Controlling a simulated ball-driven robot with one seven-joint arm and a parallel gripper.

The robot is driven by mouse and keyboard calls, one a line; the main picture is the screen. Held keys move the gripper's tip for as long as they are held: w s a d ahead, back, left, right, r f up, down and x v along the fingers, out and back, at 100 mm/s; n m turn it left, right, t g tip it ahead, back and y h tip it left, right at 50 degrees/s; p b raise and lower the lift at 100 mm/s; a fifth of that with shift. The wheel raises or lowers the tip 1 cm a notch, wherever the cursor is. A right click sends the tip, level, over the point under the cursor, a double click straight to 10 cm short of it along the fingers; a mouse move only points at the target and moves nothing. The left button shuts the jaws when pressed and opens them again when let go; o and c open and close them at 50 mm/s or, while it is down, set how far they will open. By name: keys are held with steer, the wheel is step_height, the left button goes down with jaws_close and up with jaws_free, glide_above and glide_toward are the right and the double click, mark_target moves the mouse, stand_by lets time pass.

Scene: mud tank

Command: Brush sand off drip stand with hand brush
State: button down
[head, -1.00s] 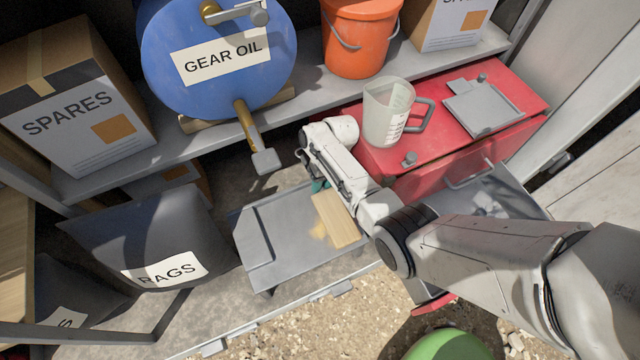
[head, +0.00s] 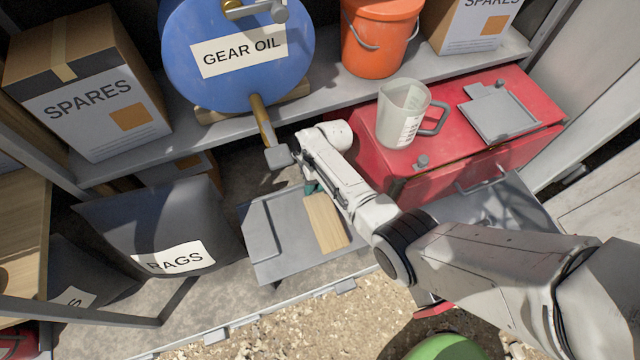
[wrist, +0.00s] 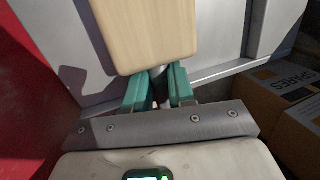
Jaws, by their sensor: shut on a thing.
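The drip stand (head: 285,262) is a flat grey metal tray with a raised panel at its left, lying below the drum's tap. The hand brush (head: 325,222) shows as a pale wooden block over the stand's right part. My gripper (head: 312,188) has teal fingers shut on the brush; the wrist view shows the fingers (wrist: 160,88) at the end of the wooden block (wrist: 145,35), with the grey stand (wrist: 222,45) beyond it. The bristles are hidden under the block, and I cannot tell whether they touch. I see no sand on the visible part of the stand.
A blue gear oil drum (head: 240,75) stands above, its tap (head: 279,157) hanging close behind the stand. A red cabinet (head: 400,165) with a jug (head: 402,115) is at right. A rags bag (head: 160,220) sits left.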

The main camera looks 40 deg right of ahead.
steer(key=shift+w+a+f, duration=0.1)
steer(key=shift+w+a, duration=0.2)
steer(key=shift+a, duration=0.55)
steer(key=shift+w+a, duration=0.25)
steer(key=shift+a, duration=0.6)
step_height(320, 180, up, 6)
steer(key=p, duration=0.5)
steer(key=shift+p, duration=0.3)
step_height(320, 180, up, 3)
steer(key=p, duration=0.3)
